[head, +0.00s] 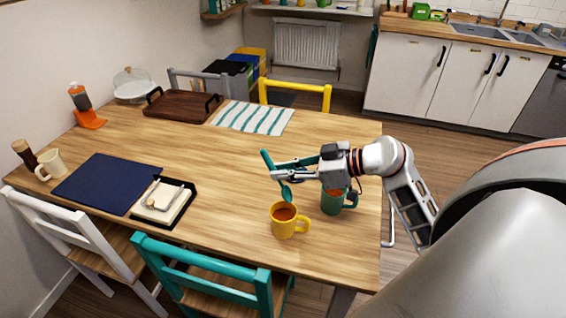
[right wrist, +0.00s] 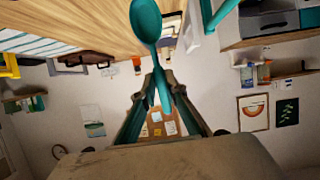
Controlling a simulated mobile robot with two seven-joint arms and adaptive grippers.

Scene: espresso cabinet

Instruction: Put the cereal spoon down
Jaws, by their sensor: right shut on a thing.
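My right gripper (head: 283,174) is shut on the teal cereal spoon (head: 267,158). I cannot tell if the spoon touches the mug. My left gripper is not in view.
A teal mug (head: 331,206) stands under my right gripper, next to the yellow mug. The table's middle is clear.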

